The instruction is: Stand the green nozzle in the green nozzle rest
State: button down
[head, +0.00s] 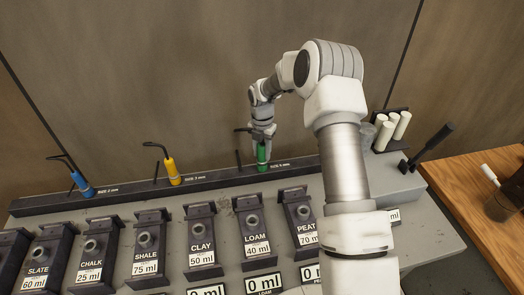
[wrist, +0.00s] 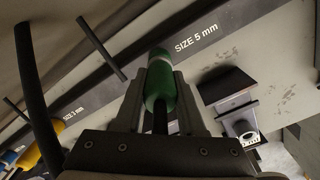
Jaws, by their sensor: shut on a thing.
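The green nozzle (head: 262,157) is upright between the fingers of my gripper (head: 262,141), which is shut on it. In the wrist view the green nozzle (wrist: 159,82) lies between both fingers (wrist: 160,88), with its paler end pointing at the rail. In the head view its lower end meets the dark rail (head: 220,180) beside the "SIZE 5 mm" label (wrist: 196,39). The green nozzle rest itself is hidden behind the nozzle and fingers. I cannot tell whether the nozzle is seated in it or just above it.
The yellow nozzle (head: 173,172) and the blue nozzle (head: 83,186) stand tilted on the same rail to the left. Labelled dark dispensers (head: 201,240) line the sloping panel in front. White cylinders (head: 393,128) stand in a holder at right.

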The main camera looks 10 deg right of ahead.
jog(key=shift+f, duration=0.25)
jog(key=shift+c, duration=2.1)
grip_release()
jog(key=shift+r+p, duration=2.95)
jog(key=shift+r, duration=2)
